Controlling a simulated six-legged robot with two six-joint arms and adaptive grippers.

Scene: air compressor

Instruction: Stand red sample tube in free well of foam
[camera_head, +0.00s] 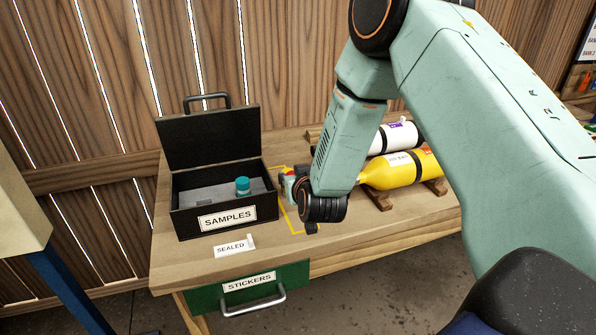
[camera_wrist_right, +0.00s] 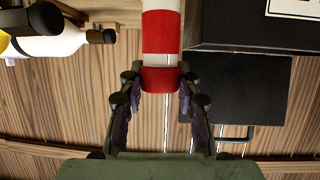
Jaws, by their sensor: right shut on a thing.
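The red sample tube, red with a white band, shows large in the right wrist view (camera_wrist_right: 161,30). My right gripper (camera_wrist_right: 160,82) is shut on its red end, with one finger on each side. In the head view my right wrist covers most of the gripper, and only a small red and white piece of the tube (camera_head: 288,184) shows beside it. The tube is just right of the open black SAMPLES box (camera_head: 190,222), outside it. Grey foam (camera_head: 205,197) lies in the box, with a teal-capped tube (camera_head: 242,185) standing in it. The free well cannot be made out. My left gripper is not in view.
The box's raised lid (camera_head: 208,138) stands at the back. Yellow (camera_head: 392,173) and white (camera_head: 396,138) cylinders lie on wooden cradles to the right. A SEALED label (camera_head: 234,246) is in front of the box, above a green STICKERS drawer (camera_head: 246,299).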

